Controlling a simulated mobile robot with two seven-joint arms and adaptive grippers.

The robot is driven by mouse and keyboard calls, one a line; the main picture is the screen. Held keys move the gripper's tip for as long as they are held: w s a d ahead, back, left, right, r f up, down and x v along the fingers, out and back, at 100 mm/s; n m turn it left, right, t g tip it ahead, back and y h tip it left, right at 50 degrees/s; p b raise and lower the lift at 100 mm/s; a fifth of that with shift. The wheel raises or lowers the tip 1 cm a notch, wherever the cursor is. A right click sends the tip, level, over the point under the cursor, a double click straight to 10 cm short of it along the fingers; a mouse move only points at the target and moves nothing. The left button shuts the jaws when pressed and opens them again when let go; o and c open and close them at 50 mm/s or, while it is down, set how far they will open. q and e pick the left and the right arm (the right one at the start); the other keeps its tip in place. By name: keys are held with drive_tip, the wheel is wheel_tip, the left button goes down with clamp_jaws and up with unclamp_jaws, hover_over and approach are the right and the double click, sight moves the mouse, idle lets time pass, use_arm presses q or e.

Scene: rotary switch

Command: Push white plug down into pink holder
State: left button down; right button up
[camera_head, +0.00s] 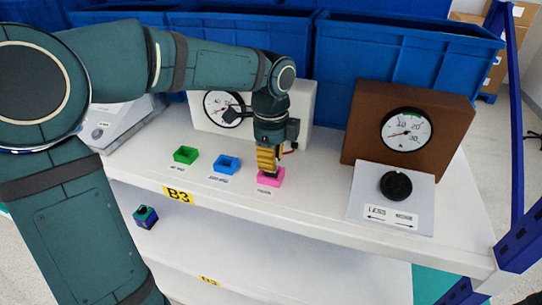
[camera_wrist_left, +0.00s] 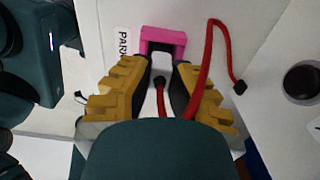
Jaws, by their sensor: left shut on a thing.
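The pink holder (camera_head: 271,178) sits on the white shelf near its front edge. My left gripper (camera_head: 267,158), with yellow fingers, points down right above it. In the left wrist view, the gripper (camera_wrist_left: 160,85) is shut on the white plug (camera_wrist_left: 160,66), with the pink holder (camera_wrist_left: 163,36) just beyond the fingertips. A red cable (camera_wrist_left: 211,70) runs by the fingers. The plug is mostly hidden in the head view, and I cannot tell how deep it sits in the holder. My right gripper is not in view.
A blue holder (camera_head: 226,164) and a green holder (camera_head: 186,155) stand left of the pink one. A brown gauge box (camera_head: 372,130) and a black knob (camera_head: 396,185) on a white panel stand right. A white gauge box (camera_head: 302,108) is behind the gripper, with blue bins (camera_head: 410,55) farther back.

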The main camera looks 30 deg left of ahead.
use_arm(q)
drive_tip(key=shift+f, duration=0.15)
drive_tip(key=c, duration=1)
unclamp_jaws()
wheel_tip(320, 180, up, 8)
drive_tip(key=shift+f, duration=0.25)
drive_tip(key=shift+f, duration=0.1)
